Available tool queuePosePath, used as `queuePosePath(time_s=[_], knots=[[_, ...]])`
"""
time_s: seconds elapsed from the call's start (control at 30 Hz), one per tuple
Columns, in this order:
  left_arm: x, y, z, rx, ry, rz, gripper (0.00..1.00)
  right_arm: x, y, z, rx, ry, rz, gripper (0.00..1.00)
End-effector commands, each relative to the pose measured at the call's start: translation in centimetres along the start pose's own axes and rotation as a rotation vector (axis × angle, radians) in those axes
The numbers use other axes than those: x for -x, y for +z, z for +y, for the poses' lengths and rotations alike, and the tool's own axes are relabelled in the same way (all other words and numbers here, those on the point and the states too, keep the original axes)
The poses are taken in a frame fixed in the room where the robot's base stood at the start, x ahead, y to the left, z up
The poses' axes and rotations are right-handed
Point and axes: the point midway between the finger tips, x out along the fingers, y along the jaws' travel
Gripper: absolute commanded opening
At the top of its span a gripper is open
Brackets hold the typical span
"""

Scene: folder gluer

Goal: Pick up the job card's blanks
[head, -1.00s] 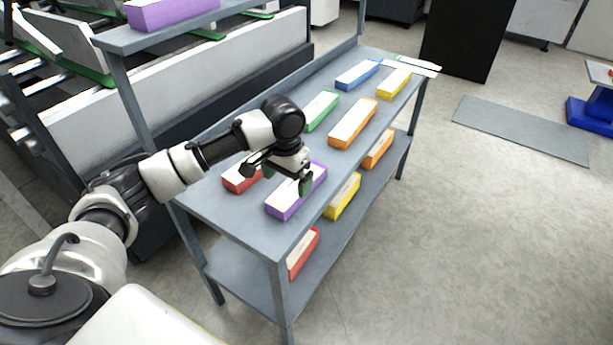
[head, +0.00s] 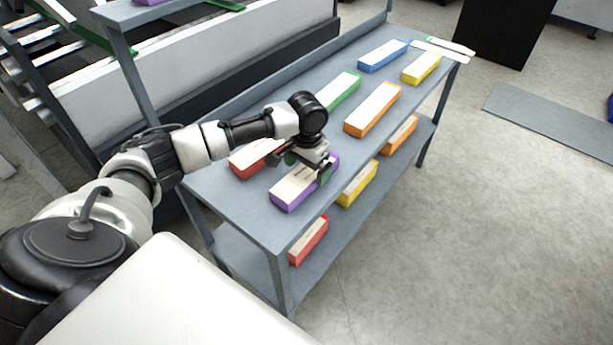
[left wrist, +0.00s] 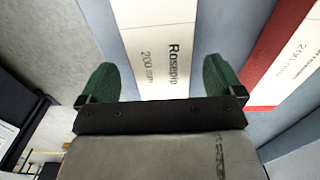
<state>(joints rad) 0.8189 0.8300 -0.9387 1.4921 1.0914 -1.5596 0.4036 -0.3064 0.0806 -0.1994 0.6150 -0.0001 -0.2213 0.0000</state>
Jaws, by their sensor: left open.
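My left gripper (head: 305,166) is open above the far half of a purple-sided stack of blanks (head: 293,191) on the top shelf. In the left wrist view its green fingertips (left wrist: 162,80) lie either side of that stack's white top (left wrist: 155,40), which is printed "Rosepip 200 mm". I cannot tell whether the fingers reach down past its sides. A red stack (head: 247,161) lies just behind and left, and shows at the right of the wrist view (left wrist: 297,62). Green (head: 342,91), orange (head: 372,109), blue (head: 382,56) and yellow (head: 422,67) stacks lie farther along. My right gripper is out of view.
The grey shelf rack (head: 235,200) has a lower shelf with red (head: 308,241), yellow (head: 357,184) and orange (head: 400,135) stacks. White flat pieces (head: 443,49) lie at its far end; their print is unreadable. Open floor (head: 480,230) lies to the right.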

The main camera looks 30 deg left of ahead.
Motion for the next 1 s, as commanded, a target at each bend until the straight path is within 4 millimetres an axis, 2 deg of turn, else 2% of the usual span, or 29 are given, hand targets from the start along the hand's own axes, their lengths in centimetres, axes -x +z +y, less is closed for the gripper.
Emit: queuePosePath(time_s=[0.1,0.2,0.47,0.9,1.0], knots=[[-1.9,0.1,-0.1,0.001,0.000,-0.003,0.96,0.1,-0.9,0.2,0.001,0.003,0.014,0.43],[-2.7,0.1,-0.1,0.001,-0.001,0.000,0.96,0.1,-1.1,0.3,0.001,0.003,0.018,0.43],[-3.0,0.1,-0.1,0.000,-0.001,0.000,0.96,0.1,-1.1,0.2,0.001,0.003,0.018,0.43],[-3.0,0.1,-0.1,0.000,-0.001,0.001,0.30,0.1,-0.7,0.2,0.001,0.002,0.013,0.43],[-2.9,0.0,-0.1,0.000,-0.001,0.002,0.28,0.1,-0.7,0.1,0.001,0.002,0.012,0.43]])
